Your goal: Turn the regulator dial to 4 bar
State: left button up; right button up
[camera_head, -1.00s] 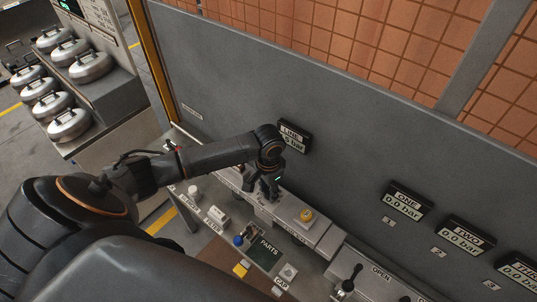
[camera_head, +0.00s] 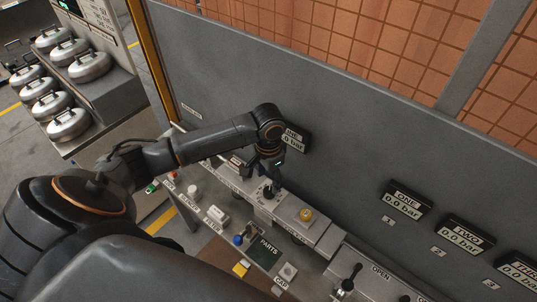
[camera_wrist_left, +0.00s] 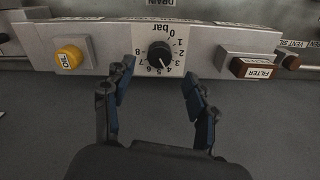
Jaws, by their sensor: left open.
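The regulator dial (camera_wrist_left: 159,54) is a round black knob on a pale panel, with a bar scale around it in the left wrist view. Its white mark points to the lower right, around 4 to 5; the exact value is too small to read. My left gripper (camera_wrist_left: 160,98) is open and empty, with its fingers apart just short of the knob, one to each side. In the head view my left gripper (camera_head: 268,172) is above the dial (camera_head: 269,192). The line display (camera_head: 294,140) is partly hidden by my arm. My right gripper is not in view.
A yellow button (camera_wrist_left: 69,57) and a brown filter block (camera_wrist_left: 253,68) flank the dial. Displays one (camera_head: 404,203) and two (camera_head: 462,239) read 0.0 bar. A black lever (camera_head: 350,280) stands farther right. The grey back panel (camera_head: 310,85) rises close behind the bench.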

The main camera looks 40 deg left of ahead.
aim_at(268, 192)
pick_arm(q)
notch_tip(268, 192, up, 6)
jog(key=shift+f, duration=0.1)
jog(key=shift+s+f, duration=0.15)
dwell(0.5)
